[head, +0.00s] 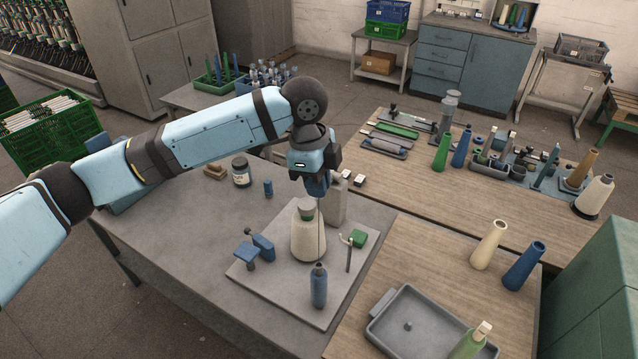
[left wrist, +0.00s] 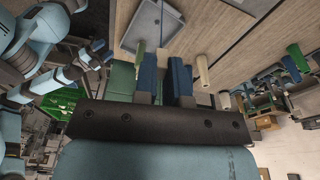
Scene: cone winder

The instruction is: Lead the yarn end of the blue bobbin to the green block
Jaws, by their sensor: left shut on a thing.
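The blue bobbin (head: 319,287) stands upright near the front corner of a light grey board. A thin blue yarn (head: 320,235) runs nearly straight up from its top to my left gripper (head: 318,190). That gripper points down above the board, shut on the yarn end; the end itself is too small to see. The green block (head: 358,238) sits to the right of the cream cone, behind a thin upright post (head: 349,254), lower than my gripper and to its right. In the left wrist view the gripper's fingers (left wrist: 163,75) are close together.
A large cream cone (head: 307,238) with a grey top stands behind the bobbin. A grey tray (head: 385,333) and loose cones occupy the wooden table at right. The grey table's left part is mostly clear.

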